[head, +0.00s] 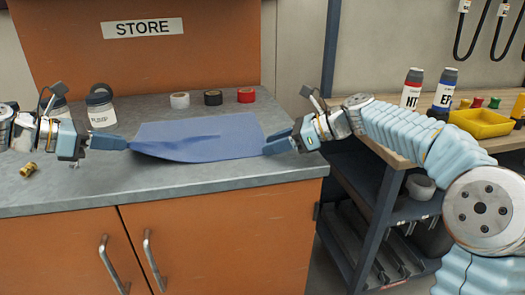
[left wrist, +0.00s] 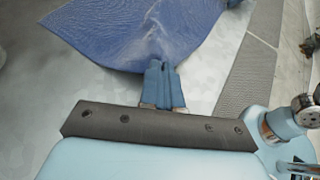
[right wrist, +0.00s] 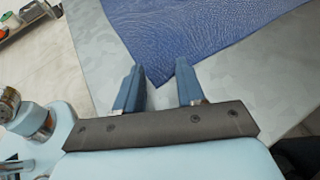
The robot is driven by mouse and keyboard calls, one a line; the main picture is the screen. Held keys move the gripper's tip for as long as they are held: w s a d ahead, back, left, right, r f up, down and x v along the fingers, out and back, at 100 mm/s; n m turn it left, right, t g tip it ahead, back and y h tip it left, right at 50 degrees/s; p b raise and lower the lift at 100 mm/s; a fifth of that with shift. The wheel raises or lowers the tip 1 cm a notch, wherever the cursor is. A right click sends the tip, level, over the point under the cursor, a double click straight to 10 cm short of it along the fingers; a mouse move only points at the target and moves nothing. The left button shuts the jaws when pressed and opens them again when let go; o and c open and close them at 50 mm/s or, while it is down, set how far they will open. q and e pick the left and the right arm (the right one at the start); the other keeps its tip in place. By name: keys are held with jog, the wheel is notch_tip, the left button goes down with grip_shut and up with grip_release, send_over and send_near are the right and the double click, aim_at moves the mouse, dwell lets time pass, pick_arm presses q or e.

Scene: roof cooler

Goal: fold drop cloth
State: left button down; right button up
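The blue drop cloth (head: 222,138) lies on the grey counter, mostly flat, with a raised ridge and folds running from its left front corner. My left gripper (head: 124,144) is shut on that corner; in the left wrist view its fingers (left wrist: 158,72) are together with the cloth (left wrist: 140,35) bunched at the tips. My right gripper (head: 272,146) is at the right front corner. In the right wrist view its fingers (right wrist: 160,85) are apart, with the cloth's corner (right wrist: 188,40) reaching between the tips, not clamped.
Tape rolls in white (head: 179,100), black (head: 213,97) and red (head: 246,95) stand behind the cloth. A brass fitting (head: 29,169) lies at the counter's left. A shelf bench (head: 400,150) with bottles stands right.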

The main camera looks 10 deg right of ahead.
grip_shut()
dwell(0.3)
jog(key=shift+r, duration=2.5)
pick_arm(q)
jog(key=c, duration=1.2)
grip_release()
jog(key=shift+c, duration=0.2)
